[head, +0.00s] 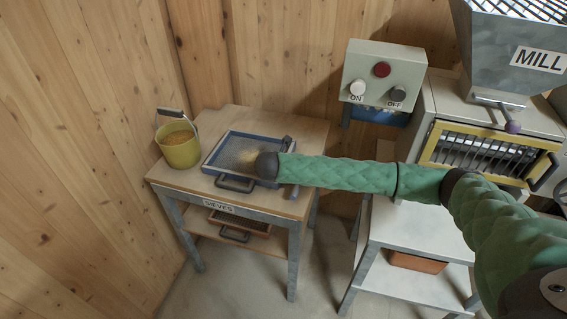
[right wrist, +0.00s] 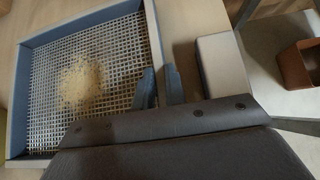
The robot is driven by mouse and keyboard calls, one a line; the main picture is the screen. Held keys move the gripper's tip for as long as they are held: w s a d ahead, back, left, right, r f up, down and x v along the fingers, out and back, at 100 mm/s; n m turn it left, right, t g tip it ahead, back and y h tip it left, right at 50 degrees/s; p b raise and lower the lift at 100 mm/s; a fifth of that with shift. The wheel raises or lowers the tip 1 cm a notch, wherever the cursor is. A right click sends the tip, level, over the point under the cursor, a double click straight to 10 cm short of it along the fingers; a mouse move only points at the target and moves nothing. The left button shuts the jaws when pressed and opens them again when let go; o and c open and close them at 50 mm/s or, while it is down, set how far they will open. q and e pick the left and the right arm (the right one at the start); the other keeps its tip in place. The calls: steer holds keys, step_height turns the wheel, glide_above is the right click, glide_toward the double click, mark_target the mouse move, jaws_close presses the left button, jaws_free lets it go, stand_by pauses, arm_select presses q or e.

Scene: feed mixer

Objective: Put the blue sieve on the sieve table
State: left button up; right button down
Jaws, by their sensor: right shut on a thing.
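The blue sieve (head: 222,147) is a rectangular tray with a mesh floor and a small heap of pale meal on it. It lies level at the top of the wooden sieve table (head: 308,131), labelled SIEVES; whether its whole underside touches the wood is hard to tell. In the right wrist view the sieve (right wrist: 22,95) fills the left side. My right gripper (right wrist: 160,86) is shut on the sieve's right side wall, one finger inside and one outside. In the head view my arm hides this grip. My left gripper is not in view.
A yellow bucket (head: 181,150) with brown contents stands on the table, left of the sieve. A control box (head: 384,75) and the mill (head: 510,85) are to the right. A brown box (head: 418,262) sits on the stand's lower shelf.

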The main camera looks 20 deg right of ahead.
steer(key=c, duration=1.5)
jaws_free()
steer(key=shift+f, duration=0.1)
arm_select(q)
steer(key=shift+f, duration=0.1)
arm_select(e)
steer(key=shift+o, duration=0.2)
steer(key=shift+d, duration=0.1)
steer(key=shift+s+a+r, duration=0.3)
steer(key=shift+s+r, duration=0.1)
steer(key=shift+s, duration=0.05)
arm_select(q)
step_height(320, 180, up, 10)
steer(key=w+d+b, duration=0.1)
steer(key=b, duration=0.1)
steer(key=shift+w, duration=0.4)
arm_select(e)
steer(key=v, duration=1)
steer(key=shift+s+r, duration=0.2)
steer(key=shift+r, duration=0.15)
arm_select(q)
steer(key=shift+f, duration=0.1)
arm_select(e)
steer(key=shift+a, duration=0.1)
